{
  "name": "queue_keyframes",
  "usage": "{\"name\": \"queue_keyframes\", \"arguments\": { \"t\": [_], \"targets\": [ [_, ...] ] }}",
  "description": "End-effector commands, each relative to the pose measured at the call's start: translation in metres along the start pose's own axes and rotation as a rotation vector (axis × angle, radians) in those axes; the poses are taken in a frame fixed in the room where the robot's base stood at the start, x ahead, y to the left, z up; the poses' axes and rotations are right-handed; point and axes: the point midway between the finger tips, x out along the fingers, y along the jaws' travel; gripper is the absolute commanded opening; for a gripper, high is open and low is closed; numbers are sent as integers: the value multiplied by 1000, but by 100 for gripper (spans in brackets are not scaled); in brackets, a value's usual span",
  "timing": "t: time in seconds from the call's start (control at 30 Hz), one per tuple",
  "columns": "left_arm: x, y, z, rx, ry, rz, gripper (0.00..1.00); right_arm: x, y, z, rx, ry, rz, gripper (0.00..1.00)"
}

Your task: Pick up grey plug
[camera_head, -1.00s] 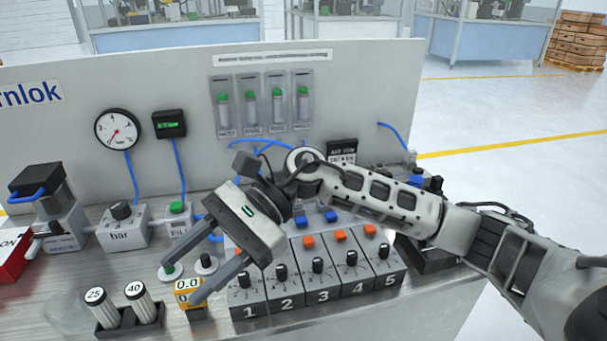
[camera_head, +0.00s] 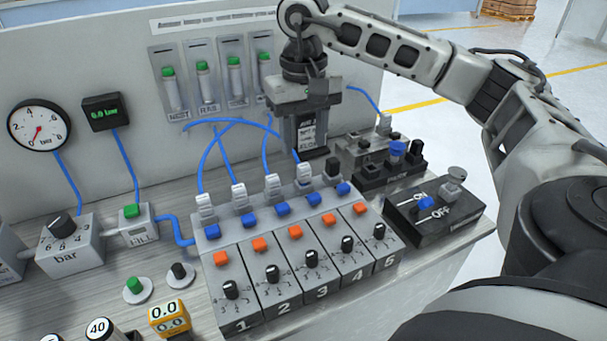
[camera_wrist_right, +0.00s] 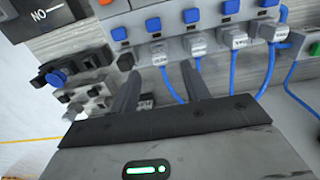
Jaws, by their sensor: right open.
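Several light grey plugs with blue hoses stand in a row along the back of the numbered valve blocks. In the head view they run from the plug at block 1 (camera_head: 205,208) to the plug at block 4 (camera_head: 304,174). Which one is the grey plug of the task, I cannot tell. My right gripper (camera_head: 306,152) points down behind the right end of this row, open and apart from the plugs. In the right wrist view its open fingers (camera_wrist_right: 160,76) point towards the block 4 plug (camera_wrist_right: 162,55), with nothing held. My left gripper is not in view.
The valve blocks (camera_head: 300,270) carry blue and orange buttons and black knobs. An ON/OFF switch box (camera_head: 435,212) stands to their right. A small black fixture (camera_head: 380,158) is behind it. Loose blue hoses (camera_head: 205,160) arch behind the plugs. The back panel (camera_head: 140,70) rises behind.

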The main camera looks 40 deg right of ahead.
Motion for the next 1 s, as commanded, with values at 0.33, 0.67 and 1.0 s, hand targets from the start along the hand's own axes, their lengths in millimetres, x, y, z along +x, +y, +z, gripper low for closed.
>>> {"name": "queue_keyframes", "arguments": {
  "t": [0.33, 0.67, 1.0],
  "targets": [
    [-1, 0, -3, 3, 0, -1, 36, 32, 1, 0, 1, -2, 0, 46],
    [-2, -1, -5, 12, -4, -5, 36, 74, 2, -2, 1, -1, -2, 46],
    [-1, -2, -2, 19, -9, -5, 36, 76, 2, -3, 2, 0, -2, 21]
  ]
}}
